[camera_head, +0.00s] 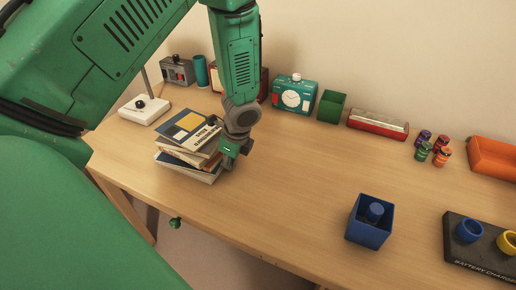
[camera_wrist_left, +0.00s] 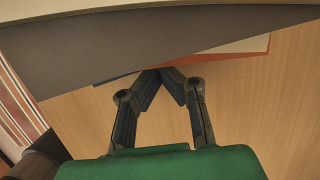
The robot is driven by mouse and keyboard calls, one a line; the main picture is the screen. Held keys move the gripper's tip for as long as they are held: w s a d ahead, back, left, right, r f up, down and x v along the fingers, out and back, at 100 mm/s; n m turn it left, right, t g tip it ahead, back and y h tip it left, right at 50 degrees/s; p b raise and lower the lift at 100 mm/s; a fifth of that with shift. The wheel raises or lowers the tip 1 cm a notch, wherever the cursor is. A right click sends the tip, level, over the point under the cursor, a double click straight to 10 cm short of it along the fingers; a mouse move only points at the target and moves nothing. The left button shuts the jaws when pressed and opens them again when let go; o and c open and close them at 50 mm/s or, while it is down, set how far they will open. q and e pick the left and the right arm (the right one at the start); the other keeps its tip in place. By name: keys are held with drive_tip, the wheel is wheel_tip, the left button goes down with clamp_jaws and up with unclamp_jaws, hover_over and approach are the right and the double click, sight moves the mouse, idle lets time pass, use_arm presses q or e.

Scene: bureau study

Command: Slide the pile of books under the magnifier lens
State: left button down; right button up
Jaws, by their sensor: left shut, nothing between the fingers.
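The pile of books (camera_head: 188,150) lies on the desk at the left, its books slightly askew, with a blue, yellow and white cover on top. My left gripper (camera_head: 229,160) is shut and empty, low at the pile's right side. In the left wrist view my left gripper's fingertips (camera_wrist_left: 160,72) meet right beside the dark edge of a book (camera_wrist_left: 150,45); I cannot tell whether they touch it. A white base with a black knob and a thin post (camera_head: 145,108), apparently the magnifier's, stands behind and left of the pile. My arm hides any lens. My right gripper is not in view.
Several small coloured cylinders (camera_head: 433,147), a blue box (camera_head: 369,223) and a black battery charger (camera_head: 485,245) stand to the right. The desk's middle (camera_head: 300,180) is clear.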

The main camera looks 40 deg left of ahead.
use_arm(q)
drive_tip(key=s+a+p, duration=0.1)
drive_tip(key=a, duration=0.3)
drive_tip(key=s+a+p, duration=0.1)
drive_tip(key=a+p, duration=0.1)
drive_tip(key=a, duration=0.2)
drive_tip(key=s+a+p, duration=0.1)
drive_tip(key=a, duration=0.3)
drive_tip(key=shift+s+a+f, duration=0.15)
drive_tip(key=shift+a, duration=0.25)
drive_tip(key=shift+a+p, duration=0.25)
drive_tip(key=shift+p, duration=0.1)
drive_tip(key=shift+s+d, duration=0.1)
drive_tip(key=shift+d, duration=0.15)
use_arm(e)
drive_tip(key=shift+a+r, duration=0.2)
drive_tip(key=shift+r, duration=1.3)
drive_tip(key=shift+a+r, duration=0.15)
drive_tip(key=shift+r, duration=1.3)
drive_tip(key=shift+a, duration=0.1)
